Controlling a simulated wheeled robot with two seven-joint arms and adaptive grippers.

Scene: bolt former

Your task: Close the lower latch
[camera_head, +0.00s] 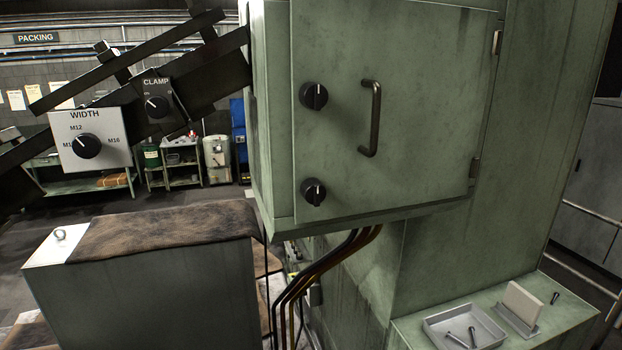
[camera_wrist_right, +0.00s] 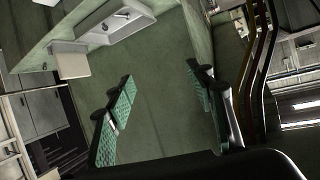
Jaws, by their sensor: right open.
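The lower latch (camera_head: 313,191) is a round black knob near the lower left corner of the green cabinet door (camera_head: 425,75). A matching upper latch (camera_head: 314,96) sits above it. The door looks shut, with a bar handle (camera_head: 371,118) to the right of the latches. My right gripper (camera_wrist_right: 160,82) is open in the right wrist view, its green-padded fingers apart with nothing between them. It faces a green machine surface, and neither latch shows there. No gripper shows in the head view.
Cables (camera_head: 325,264) hang below the cabinet. A ledge at lower right holds a metal tray (camera_head: 465,328) with bolts, a pale block (camera_head: 523,303) and a loose bolt (camera_head: 555,297). A leather-like cover (camera_head: 165,229) lies left. WIDTH (camera_head: 88,142) and CLAMP (camera_head: 158,104) dials stand upper left.

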